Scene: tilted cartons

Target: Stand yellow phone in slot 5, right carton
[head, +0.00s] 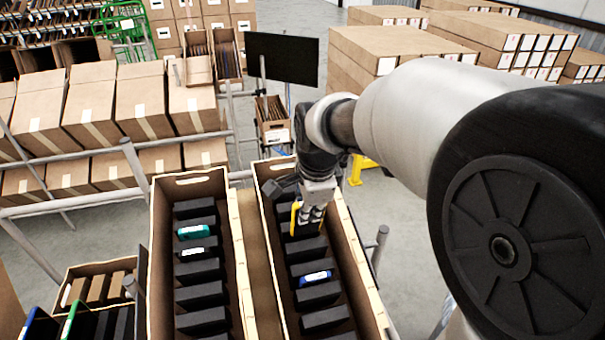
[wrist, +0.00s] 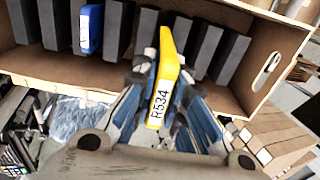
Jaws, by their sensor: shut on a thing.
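My gripper (wrist: 165,95) is shut on the yellow phone (wrist: 166,66), which carries a white label reading R534. In the head view the yellow phone (head: 295,216) shows at the left of my gripper (head: 308,218), over the far part of the right carton (head: 369,290). In the wrist view the phone's far end overlaps the row of black foam dividers. I cannot tell whether its lower end is inside a slot. A blue phone (head: 315,278) stands nearer in the right carton; it also shows in the wrist view (wrist: 91,29).
The left carton (head: 237,270) stands beside the right one and holds a teal phone (head: 194,231) and a dark phone with a white label (head: 192,252). Carton walls rise close around my gripper. Rack rails and stacked boxes stand behind.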

